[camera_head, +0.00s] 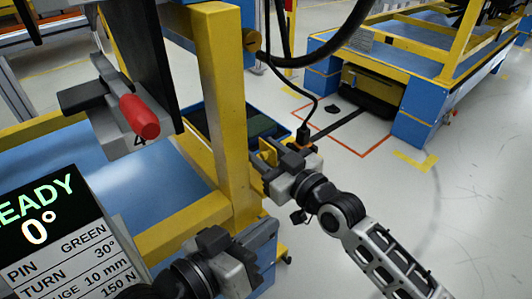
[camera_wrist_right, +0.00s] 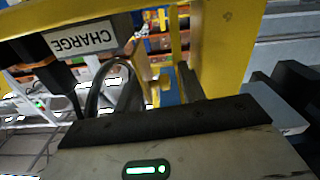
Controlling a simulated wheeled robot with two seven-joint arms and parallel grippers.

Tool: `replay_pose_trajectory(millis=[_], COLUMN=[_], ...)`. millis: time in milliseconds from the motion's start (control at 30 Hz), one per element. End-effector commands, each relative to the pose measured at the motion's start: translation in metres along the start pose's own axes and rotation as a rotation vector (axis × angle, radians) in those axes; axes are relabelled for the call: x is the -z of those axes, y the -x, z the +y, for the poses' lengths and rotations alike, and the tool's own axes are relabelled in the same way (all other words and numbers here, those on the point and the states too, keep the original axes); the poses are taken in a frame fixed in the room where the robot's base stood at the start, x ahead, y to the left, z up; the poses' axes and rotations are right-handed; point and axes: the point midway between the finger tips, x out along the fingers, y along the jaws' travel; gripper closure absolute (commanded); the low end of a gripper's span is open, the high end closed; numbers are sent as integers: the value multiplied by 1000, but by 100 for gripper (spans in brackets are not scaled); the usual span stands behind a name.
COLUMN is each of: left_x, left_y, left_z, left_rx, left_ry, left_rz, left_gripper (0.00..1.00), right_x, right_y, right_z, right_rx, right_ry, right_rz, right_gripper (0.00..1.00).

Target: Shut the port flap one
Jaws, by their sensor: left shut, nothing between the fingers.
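The port flap is not clearly visible in either view, so I cannot tell its position. My left gripper (camera_head: 262,254) is lower, near the bench's front corner, shut and empty.
A yellow post (camera_head: 222,100) rises beside the blue bench top (camera_head: 60,165). A READY display (camera_head: 45,215) stands at lower left. Black cables (camera_head: 290,60) hang behind the right gripper. Open floor (camera_head: 460,180) lies to the right.

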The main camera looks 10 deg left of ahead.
Motion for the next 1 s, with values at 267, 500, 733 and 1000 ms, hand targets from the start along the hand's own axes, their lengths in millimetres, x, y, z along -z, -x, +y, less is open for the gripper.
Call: replay_pose_trajectory(millis=[267,500,733,1000], left_x=[1,0,-3,-6], left_y=[0,0,-1,-2], left_z=[0,0,-2,-2], left_rx=[-1,1,6,3], left_ry=[-2,-3,-7,1], left_rz=[3,0,-9,-9], left_gripper=[100,100,100,100], right_x=[0,0,2,0], right_y=[0,0,0,0], right_z=[-1,0,6,15], right_rx=[1,3,5,7], right_ry=[-1,-48,-186,-391], right_rz=[0,-1,-1,-2], right_gripper=[99,99,99,99])
